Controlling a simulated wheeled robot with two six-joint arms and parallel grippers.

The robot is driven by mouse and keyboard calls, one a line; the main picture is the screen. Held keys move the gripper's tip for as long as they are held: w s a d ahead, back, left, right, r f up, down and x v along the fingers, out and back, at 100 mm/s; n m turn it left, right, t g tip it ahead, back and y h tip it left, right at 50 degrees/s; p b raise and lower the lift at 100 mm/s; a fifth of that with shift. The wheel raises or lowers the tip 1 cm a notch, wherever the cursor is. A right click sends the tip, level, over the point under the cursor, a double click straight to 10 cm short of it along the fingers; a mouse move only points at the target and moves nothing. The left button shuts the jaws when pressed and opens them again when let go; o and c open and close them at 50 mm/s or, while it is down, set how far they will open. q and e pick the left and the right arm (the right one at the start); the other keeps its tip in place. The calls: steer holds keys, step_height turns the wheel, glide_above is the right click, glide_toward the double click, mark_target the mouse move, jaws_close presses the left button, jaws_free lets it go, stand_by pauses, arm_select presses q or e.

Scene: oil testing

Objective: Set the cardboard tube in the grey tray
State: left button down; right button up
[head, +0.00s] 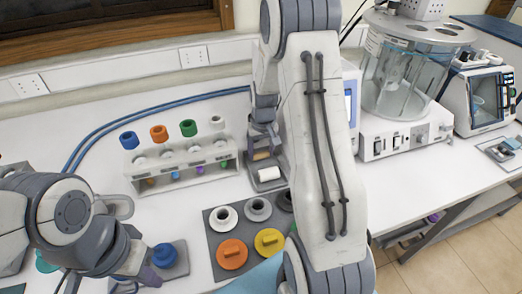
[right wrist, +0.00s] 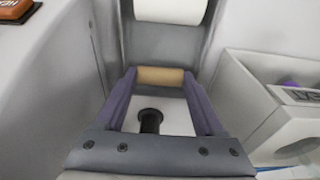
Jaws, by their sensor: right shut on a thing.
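My right gripper (head: 262,152) is shut on the tan cardboard tube (right wrist: 160,76), which lies crosswise between its fingertips. The tube also shows as a small tan patch in the head view (head: 262,155). A small grey tray (head: 268,186) with a white roll (head: 269,174) in it is just below and in front of the gripper. In the right wrist view the white roll (right wrist: 170,10) is just beyond the tube, and I cannot tell the gap between tube and tray. My left gripper (head: 150,277) is low at the left beside a blue cap, its fingers mostly hidden.
A white rack (head: 180,168) with several colored caps stands left of the right gripper. A dark grey mat (head: 212,222) with jars and orange and yellow lids lies in front. The blue cap (head: 164,254) sits on a grey block. A glass bath (head: 400,65) stands to the right.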

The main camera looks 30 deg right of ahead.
steer(key=shift+f, duration=0.25)
steer(key=o, duration=1)
steer(key=shift+r, duration=0.1)
step_height(320, 180, up, 12)
steer(key=s, duration=0.2)
steer(key=s+a+r+n+y, duration=0.1)
steer(key=s+a+n, duration=0.25)
steer(key=a, duration=0.75)
steer(key=s+a+r+n, duration=0.15)
steer(key=s+a, duration=0.35)
steer(key=a, duration=0.5)
steer(key=s+a+n, duration=0.2)
steer(key=s+a, duration=0.1)
steer(key=s, duration=0.5)
steer(key=s+a+f+n+g, duration=0.1)
steer(key=s+a+n, duration=0.2)
steer(key=s, duration=0.5)
steer(key=shift+a+f+b, duration=0.15)
steer(key=shift+a+b, duration=0.25)
steer(key=shift+a, duration=0.2)
